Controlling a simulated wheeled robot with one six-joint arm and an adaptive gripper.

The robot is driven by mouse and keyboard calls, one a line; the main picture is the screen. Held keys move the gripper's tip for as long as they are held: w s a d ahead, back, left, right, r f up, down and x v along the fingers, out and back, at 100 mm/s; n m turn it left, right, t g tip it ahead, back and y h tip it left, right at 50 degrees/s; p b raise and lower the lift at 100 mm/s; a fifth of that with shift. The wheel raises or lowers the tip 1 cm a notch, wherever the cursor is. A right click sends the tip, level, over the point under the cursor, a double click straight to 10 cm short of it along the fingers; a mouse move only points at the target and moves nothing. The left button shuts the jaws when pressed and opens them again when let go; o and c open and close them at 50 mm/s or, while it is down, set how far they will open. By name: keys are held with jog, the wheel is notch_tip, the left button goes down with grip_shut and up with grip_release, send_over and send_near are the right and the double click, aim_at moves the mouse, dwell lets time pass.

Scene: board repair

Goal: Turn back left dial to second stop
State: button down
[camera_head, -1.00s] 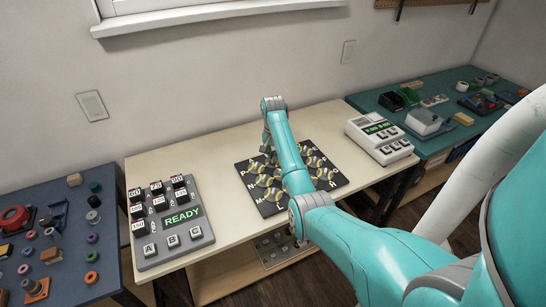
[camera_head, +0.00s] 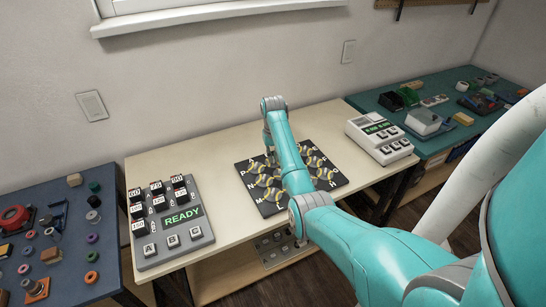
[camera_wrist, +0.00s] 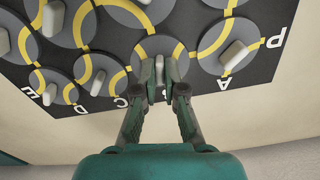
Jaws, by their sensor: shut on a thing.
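A dark board (camera_head: 321,183) with pale knobs on round grey dials, yellow curved lines and white edge letters lies on the table. In the wrist view, my gripper (camera_wrist: 159,72) is shut on a pale dial knob (camera_wrist: 160,62) in the row along the board's back edge. It is the second dial from the right there. The corner dial (camera_wrist: 233,54), by the letters A and P, sits to the right, untouched. The fingers hide part of the held knob and any letter behind them. In the head view my arm covers the middle of the board.
A grey READY panel (camera_head: 183,218) with buttons stands left of the board. A white keypad device (camera_head: 380,138) stands to the right. Neighbouring knobs stand close to my fingers. Bare table (camera_head: 222,178) shows between the READY panel and the board.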

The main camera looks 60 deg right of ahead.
jog(key=n, duration=0.5)
jog(key=shift+n, duration=0.3)
jog(key=n, duration=0.5)
jog(key=shift+n, duration=0.3)
jog(key=c, duration=1.3)
grip_release()
jog(key=shift+o, duration=0.2)
notch_tip(320, 180, up, 8)
jog(key=shift+f, duration=0.25)
